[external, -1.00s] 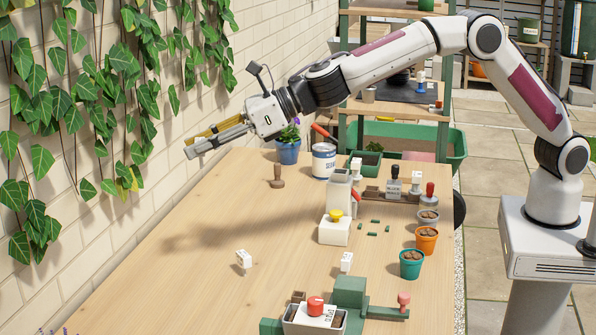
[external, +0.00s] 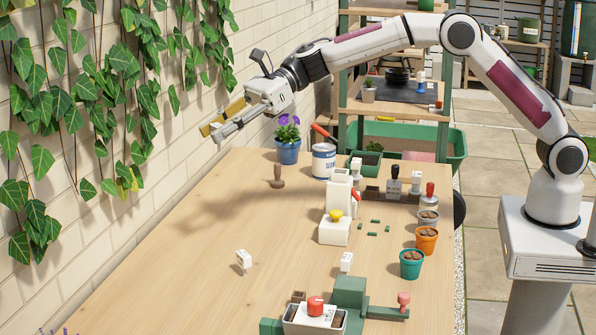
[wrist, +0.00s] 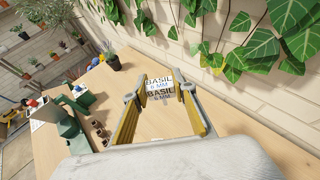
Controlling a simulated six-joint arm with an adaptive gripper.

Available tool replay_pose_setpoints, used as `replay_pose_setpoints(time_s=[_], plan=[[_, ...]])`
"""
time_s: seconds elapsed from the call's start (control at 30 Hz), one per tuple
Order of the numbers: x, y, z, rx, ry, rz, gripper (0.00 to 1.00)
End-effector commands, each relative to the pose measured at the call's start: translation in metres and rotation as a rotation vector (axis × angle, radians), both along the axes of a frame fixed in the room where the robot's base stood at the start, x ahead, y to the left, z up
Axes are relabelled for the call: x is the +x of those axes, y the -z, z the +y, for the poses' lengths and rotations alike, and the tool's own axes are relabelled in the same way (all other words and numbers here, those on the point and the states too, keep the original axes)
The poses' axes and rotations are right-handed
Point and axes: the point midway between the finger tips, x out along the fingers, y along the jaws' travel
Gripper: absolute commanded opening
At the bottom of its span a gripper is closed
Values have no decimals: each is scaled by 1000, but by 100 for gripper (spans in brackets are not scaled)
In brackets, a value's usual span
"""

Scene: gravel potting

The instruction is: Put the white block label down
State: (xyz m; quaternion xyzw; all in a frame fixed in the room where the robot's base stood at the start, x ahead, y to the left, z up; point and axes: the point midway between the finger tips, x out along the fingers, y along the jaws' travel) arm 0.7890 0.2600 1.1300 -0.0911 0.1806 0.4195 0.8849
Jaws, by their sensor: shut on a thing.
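My gripper (external: 222,126) is raised well above the far left of the table, near the brick wall. In the wrist view my gripper (wrist: 160,92) has its yellow-lined fingers closed on a white block label (wrist: 158,82) printed "BASIL 6 MM". Two other small white blocks with dark print, a left one (external: 243,258) and a right one (external: 346,261), stand on the table, apart from my gripper.
The wooden table (external: 190,285) is largely clear on its left side. A purple-flowered blue pot (external: 288,150), a white tin (external: 323,161), a brown stamp (external: 277,177) and a white dispenser (external: 335,228) stand farther back. Small pots (external: 411,264) line the right edge. Ivy (external: 100,100) hangs on the wall.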

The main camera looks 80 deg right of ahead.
Motion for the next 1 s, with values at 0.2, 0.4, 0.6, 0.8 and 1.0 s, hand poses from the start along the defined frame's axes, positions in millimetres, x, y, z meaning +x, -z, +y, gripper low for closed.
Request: replay_pose_setpoints(time_s=[0.2,0.4,0.6,0.8,1.0], plan=[[-14,-1,-32,3,-104,-2,13],[-30,-1,-59,9,-196,-1,13],[-45,-2,-80,14,-262,1,13],[-55,12,-91,21,-303,7,13],[-55,57,-90,21,-300,7,13]])
